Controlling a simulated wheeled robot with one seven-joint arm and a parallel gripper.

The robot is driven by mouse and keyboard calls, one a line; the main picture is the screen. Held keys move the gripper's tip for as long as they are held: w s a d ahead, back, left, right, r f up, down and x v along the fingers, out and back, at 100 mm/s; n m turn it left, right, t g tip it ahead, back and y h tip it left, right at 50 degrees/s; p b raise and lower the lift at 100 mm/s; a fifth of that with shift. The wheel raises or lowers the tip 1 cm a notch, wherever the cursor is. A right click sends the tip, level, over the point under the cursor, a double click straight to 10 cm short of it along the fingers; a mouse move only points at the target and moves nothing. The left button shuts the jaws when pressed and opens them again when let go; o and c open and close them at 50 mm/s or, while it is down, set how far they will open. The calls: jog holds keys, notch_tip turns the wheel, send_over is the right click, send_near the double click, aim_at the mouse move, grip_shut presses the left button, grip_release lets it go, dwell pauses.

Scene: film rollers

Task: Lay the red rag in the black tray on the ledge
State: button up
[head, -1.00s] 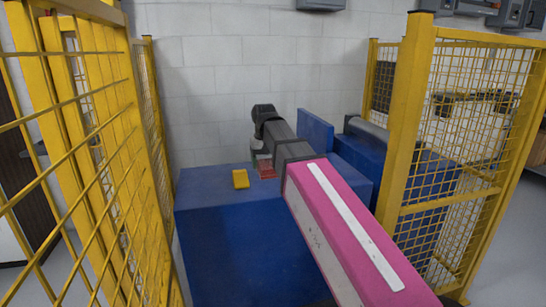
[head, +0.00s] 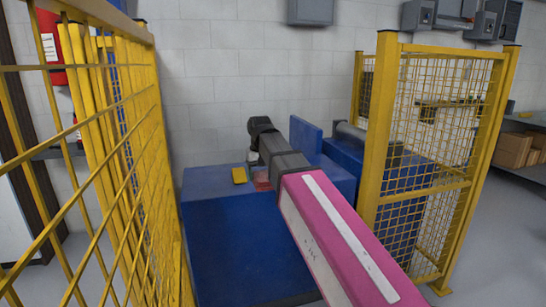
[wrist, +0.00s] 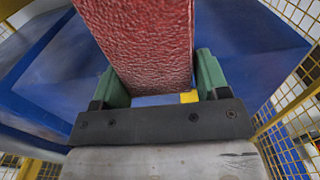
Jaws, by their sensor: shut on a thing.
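The red rag (wrist: 140,40) is a thick, rough-textured red block shape in the wrist view. My gripper (wrist: 158,76) is shut on it, with a green finger on each side. In the head view, the rag (head: 262,183) shows as a small red patch just beyond my arm. It appears over the blue block top; I cannot tell whether it touches it. My arm hides part of the gripper in that view. I do not make out the black tray or a ledge holding it in either view.
A large blue block (head: 240,250) stands ahead, with a yellow piece (head: 239,175) on its top. Yellow mesh fences stand close at left (head: 130,170) and at right (head: 425,150). Grey floor is open at far right, before a shelf with cardboard boxes (head: 513,150).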

jog(key=d+f+m, duration=0.1)
jog(key=d+f, duration=0.3)
jog(key=d, duration=0.7)
jog(key=d+f+m, duration=0.2)
jog(key=d+f, duration=0.3)
jog(key=d, duration=0.7)
jog(key=shift+s+d+f, duration=0.2)
jog(key=shift+d+f, duration=0.1)
